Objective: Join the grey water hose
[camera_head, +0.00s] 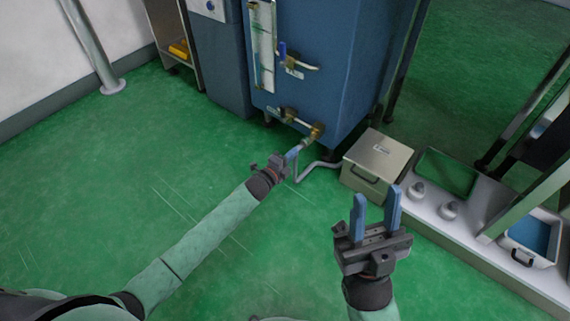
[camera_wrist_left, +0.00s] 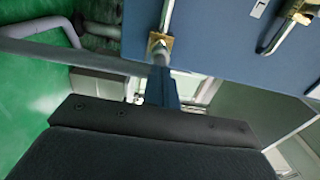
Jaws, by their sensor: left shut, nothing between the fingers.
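The grey water hose (camera_head: 312,167) bends near the floor below the blue tank, beside a steel box. A grey hose length also shows at the upper left of the left wrist view (camera_wrist_left: 48,22). A brass fitting (camera_head: 317,131) sits low on the tank; a brass fitting is also in the left wrist view (camera_wrist_left: 158,44). My left gripper (camera_head: 293,153) is shut and empty, just below this fitting. Its blue fingers (camera_wrist_left: 162,88) point at a grey collar under the brass; I cannot tell whether they touch. My right gripper (camera_head: 377,208) is open and empty, over the floor.
The blue tank (camera_head: 330,75) carries a sight gauge and an upper valve (camera_head: 292,62). The steel box (camera_head: 377,158) stands right of the hose. A light grey plinth (camera_head: 455,225) with bins runs along the right. The green floor at left is clear.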

